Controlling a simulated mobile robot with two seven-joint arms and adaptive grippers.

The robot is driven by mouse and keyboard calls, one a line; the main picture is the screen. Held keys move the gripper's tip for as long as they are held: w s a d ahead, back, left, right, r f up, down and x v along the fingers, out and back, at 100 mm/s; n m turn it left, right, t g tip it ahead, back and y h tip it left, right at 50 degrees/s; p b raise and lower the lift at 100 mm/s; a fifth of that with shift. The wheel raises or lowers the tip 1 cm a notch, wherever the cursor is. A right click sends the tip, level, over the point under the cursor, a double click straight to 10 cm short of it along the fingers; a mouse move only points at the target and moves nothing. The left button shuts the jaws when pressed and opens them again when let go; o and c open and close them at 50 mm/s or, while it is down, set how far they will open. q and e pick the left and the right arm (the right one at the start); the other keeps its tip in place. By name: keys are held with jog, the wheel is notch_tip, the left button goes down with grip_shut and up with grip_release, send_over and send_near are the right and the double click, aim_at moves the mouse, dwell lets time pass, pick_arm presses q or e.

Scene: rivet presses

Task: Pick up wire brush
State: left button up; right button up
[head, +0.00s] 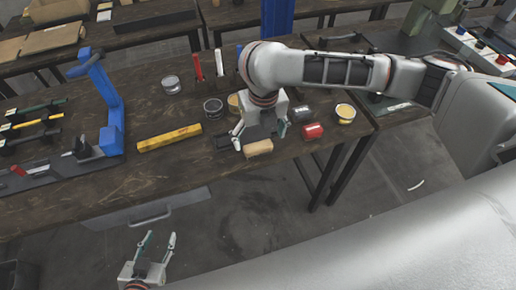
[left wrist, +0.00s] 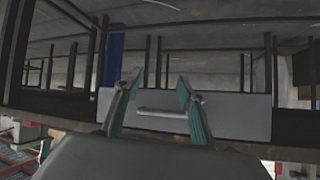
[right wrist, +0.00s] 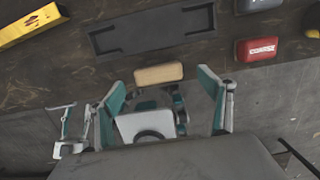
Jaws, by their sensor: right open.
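A tan, wood-coloured block (head: 259,148), perhaps the wire brush's wooden back, lies at the table's front edge. No bristles can be made out. It also shows in the right wrist view (right wrist: 158,73), between and just beyond the fingertips. My right gripper (head: 260,136) is open above it, fingers pointing down at the table edge; its fingers show wide apart in the right wrist view (right wrist: 160,80). My left gripper (head: 160,238) is open and empty, low in front of the table; in the left wrist view it faces a grey drawer front (left wrist: 230,110) with a handle.
A black tray (right wrist: 150,33) lies behind the block. A red block marked COARSE (right wrist: 257,50) and a dark grey block (head: 300,113) sit to the right.

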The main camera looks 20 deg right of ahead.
aim_at(258, 145)
jog(key=f, duration=0.2)
jog(key=f+b, duration=0.1)
jog(key=f, duration=0.1)
jog(key=shift+w+a+f, duration=0.15)
jog(key=shift+a+f, duration=0.05)
jog(key=shift+f, duration=0.05)
jog(key=c, duration=1.2)
jog(key=shift+r, duration=0.1)
jog(key=shift+r, duration=0.5)
jog(key=shift+r+p, duration=1.95)
jog(key=shift+r, duration=7.55)
